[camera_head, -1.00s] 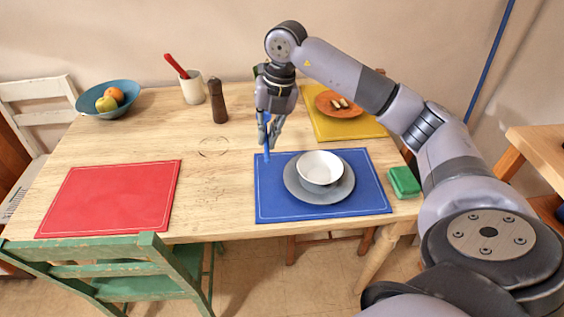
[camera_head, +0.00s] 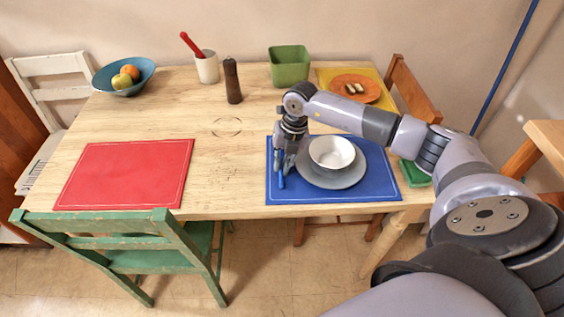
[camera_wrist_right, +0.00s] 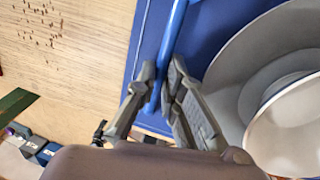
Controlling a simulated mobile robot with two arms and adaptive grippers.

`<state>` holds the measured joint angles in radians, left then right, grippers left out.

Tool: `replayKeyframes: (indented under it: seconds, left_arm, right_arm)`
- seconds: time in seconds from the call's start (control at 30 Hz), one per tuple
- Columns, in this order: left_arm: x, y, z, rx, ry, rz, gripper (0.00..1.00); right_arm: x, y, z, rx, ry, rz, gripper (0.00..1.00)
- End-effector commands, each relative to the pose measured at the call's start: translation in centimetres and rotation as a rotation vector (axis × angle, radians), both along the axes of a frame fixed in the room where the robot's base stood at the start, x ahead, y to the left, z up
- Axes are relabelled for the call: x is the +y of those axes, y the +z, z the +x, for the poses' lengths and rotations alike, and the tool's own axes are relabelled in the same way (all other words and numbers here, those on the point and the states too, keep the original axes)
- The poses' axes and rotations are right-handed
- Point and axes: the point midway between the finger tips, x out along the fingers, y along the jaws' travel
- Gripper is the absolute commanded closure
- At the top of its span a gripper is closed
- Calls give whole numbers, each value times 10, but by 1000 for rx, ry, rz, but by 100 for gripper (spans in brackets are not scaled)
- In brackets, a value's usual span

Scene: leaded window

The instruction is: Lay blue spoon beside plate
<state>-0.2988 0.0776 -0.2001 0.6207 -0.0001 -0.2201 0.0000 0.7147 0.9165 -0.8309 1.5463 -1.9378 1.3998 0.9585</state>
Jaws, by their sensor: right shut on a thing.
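My right gripper (camera_head: 282,170) is low over the left part of the blue placemat (camera_head: 350,194), left of the grey plate (camera_head: 335,181). It is shut on the blue spoon (camera_wrist_right: 173,45), which also shows below the fingers in the head view (camera_head: 281,181). In the right wrist view my right gripper (camera_wrist_right: 160,90) has its fingers on both sides of the spoon's handle, with the plate (camera_wrist_right: 225,80) to the right. A white bowl (camera_head: 332,153) sits on the plate. Whether the spoon touches the placemat I cannot tell. My left gripper is not in view.
A red placemat (camera_head: 125,175) lies at the left. A fruit bowl (camera_head: 124,76), a white cup (camera_head: 207,68), a pepper mill (camera_head: 233,82) and a green container (camera_head: 289,66) stand along the back. A green item (camera_head: 414,173) lies right of the blue placemat. The table's middle is clear.

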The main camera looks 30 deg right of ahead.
Motion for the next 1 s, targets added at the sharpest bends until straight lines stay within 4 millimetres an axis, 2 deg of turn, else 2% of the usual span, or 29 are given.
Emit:
replayKeyframes:
  seconds: [0.33,0.37,0.63,1.0]
  left_arm:
    - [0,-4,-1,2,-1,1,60]
    - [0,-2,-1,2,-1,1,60]
    - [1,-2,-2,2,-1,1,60]
    - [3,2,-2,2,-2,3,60]
  right_arm:
    - [0,-4,0,-1,0,0,100]
    - [0,-3,0,-1,0,0,89]
    - [0,-2,0,-1,0,0,71]
    - [-1,2,0,0,0,-1,71]
